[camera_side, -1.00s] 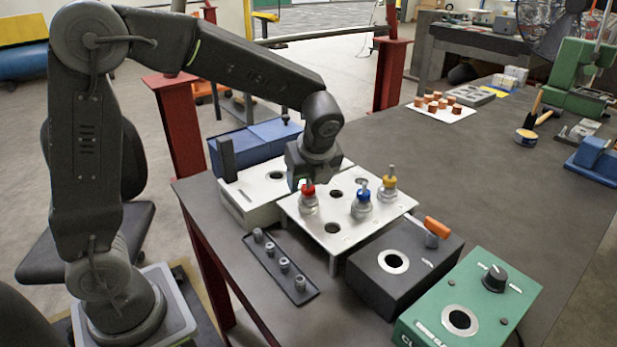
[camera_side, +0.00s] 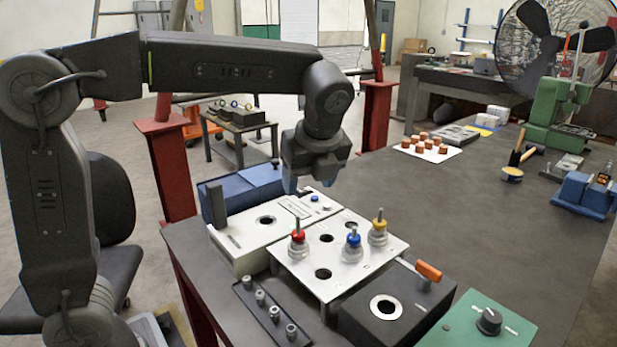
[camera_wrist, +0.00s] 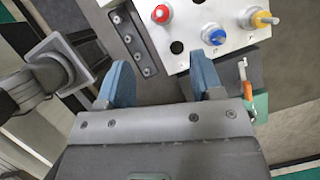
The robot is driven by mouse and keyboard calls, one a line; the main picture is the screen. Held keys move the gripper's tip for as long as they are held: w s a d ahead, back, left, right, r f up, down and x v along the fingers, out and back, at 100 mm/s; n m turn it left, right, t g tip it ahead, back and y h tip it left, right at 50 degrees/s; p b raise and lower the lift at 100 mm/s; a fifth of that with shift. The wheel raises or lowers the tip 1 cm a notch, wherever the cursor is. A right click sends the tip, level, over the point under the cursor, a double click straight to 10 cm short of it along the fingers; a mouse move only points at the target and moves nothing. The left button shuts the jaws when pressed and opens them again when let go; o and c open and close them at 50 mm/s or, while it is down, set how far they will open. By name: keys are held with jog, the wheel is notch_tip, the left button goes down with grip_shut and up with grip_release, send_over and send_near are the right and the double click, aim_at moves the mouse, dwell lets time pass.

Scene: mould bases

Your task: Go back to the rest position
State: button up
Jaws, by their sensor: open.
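My gripper (camera_wrist: 163,82) is open and empty in the wrist view, its two blue fingers well apart. In the side view my gripper (camera_side: 309,186) hangs in the air above the white box and the plate, touching nothing that I can see. The white plate (camera_side: 290,275) holds three mould bases with knobs: red (camera_side: 298,245), blue (camera_side: 351,245) and yellow (camera_side: 377,230). They stand upright, and the plate also has several empty holes. In the wrist view the red (camera_wrist: 161,15), blue (camera_wrist: 213,36) and yellow (camera_wrist: 260,18) ones show at the top.
A white box (camera_side: 235,243) stands left of the plate, with a blue bin (camera_side: 262,183) behind. A dark tray (camera_side: 250,305) with several small grey pegs lies in front. A black box (camera_side: 360,320) and a green box (camera_side: 460,325) stand right. The table's right side has free room.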

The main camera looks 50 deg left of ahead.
jog(key=shift+r, duration=0.1)
jog(key=s+f+n+t+h, duration=0.2)
jog(key=s+n, duration=0.6)
jog(key=n, duration=0.2)
jog(key=s+a+f+n+t+h, duration=0.1)
jog(key=s+f+n+t+h, duration=0.1)
jog(key=s+n, duration=0.7)
jog(key=shift+s+f+n, duration=0.15)
jog(key=shift+f+n, duration=0.6)
jog(key=shift+n, duration=0.25)
